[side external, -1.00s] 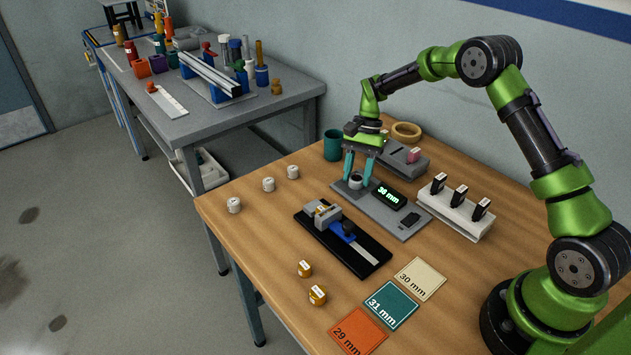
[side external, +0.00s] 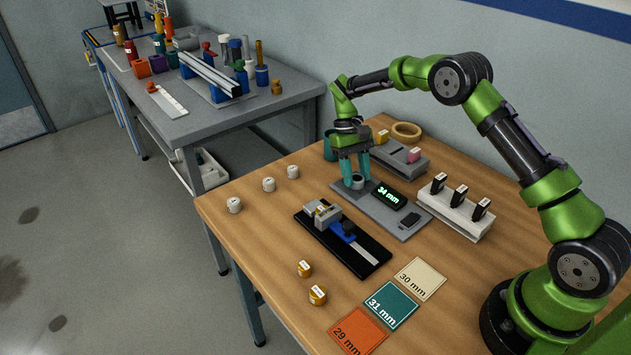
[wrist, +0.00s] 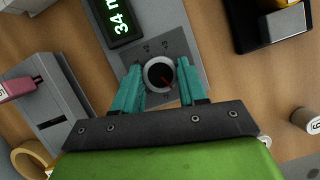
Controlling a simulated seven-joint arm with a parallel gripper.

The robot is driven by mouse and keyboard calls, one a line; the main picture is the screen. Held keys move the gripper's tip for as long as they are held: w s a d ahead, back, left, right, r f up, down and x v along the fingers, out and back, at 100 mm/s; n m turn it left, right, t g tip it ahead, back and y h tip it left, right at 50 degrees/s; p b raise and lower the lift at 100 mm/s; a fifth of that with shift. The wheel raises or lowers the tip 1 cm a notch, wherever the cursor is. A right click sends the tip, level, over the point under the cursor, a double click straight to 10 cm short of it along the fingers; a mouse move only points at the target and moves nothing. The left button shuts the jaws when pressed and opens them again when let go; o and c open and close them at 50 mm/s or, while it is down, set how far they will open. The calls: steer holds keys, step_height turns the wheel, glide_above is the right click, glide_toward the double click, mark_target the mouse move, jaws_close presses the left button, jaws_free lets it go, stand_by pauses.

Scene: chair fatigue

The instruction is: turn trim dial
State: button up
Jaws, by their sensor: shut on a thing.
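The trim dial (wrist: 159,75) is a small round knob with a pale rim, a dark face and a red mark, set on a grey panel (wrist: 186,29). In the side view the dial (side external: 357,181) stands at the panel's left end. My gripper (wrist: 159,83) is shut on the dial, with a teal finger on each side of it. It also shows in the side view (side external: 356,181), pointing down. The black display (side external: 388,195) beside the dial reads 34 mm in green. It is partly cut off in the wrist view.
A blue-and-grey slide fixture on a black base (side external: 342,240) lies in front of the panel. A white rack (side external: 456,213) with black pieces stands right. Cards marked 29, 31 and 30 mm lie near the front. White and gold cylinders stand on the left and front wood.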

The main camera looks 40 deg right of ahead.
steer(key=shift+n+h, duration=0.3)
steer(key=shift+n, duration=0.4)
steer(key=o, duration=1.1)
steer(key=shift+c, duration=0.2)
steer(key=v, duration=1.2)
steer(key=shift+a, duration=0.1)
steer(key=shift+w, duration=0.1)
